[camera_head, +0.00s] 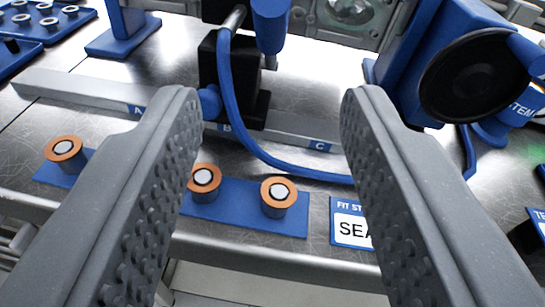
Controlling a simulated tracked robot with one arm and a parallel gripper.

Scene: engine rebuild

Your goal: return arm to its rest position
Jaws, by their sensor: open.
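My gripper (270,105) is open, its two grey studded fingers reaching up from the bottom of the view. Nothing is between the fingers. Seen between and beside them, below on the bench, are three copper-ringed cylinders: one at the left (64,149), one in the middle (205,178) and one at the right (278,193). They stand upright on a blue strip (240,214) near the bench's front edge. The left finger hides part of this strip.
A metal bar (75,92) lettered A, B, C crosses the bench. Behind it stand a black block (222,75) with a blue hose (240,130) and a blue machine with a black disc (478,75). A blue tray (40,30) of small parts is top left. A partly hidden sign (350,229) is at right.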

